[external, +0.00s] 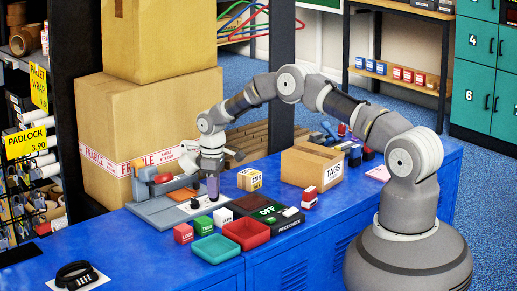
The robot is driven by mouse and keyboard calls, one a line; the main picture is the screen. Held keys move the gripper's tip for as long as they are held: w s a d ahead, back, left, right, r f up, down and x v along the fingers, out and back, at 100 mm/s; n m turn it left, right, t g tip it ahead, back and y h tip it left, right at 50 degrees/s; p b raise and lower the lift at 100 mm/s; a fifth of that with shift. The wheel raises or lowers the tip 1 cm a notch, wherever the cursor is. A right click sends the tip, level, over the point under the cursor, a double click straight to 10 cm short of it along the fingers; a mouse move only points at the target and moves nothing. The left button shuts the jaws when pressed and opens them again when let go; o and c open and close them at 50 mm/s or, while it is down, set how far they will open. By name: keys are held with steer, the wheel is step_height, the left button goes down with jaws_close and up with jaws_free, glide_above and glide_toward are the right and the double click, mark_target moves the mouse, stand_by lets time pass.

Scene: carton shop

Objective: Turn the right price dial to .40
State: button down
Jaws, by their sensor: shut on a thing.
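My gripper (212,176) points down over the left part of the blue counter, beside a grey device (158,207) with a red part. It is shut on a small dark purple upright piece (213,188), low over a white card (196,205). The picture is too small to tell whether this piece is the right price dial. No dial numbers can be read, and the gripper and wrist hide part of the device.
Red and green blocks (183,233), a green tray (216,249) and a red tray (246,233) stand in front. A TAGS carton (312,165) and a small yellow-white box (249,179) are to the right. Large cartons (150,130) rise behind.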

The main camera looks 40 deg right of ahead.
steer(key=shift+m, duration=0.6)
steer(key=c, duration=1.2)
jaws_free()
step_height(320, 180, up, 8)
steer(key=p, duration=0.2)
steer(key=shift+f+p, duration=0.1)
steer(key=shift+p, duration=0.3)
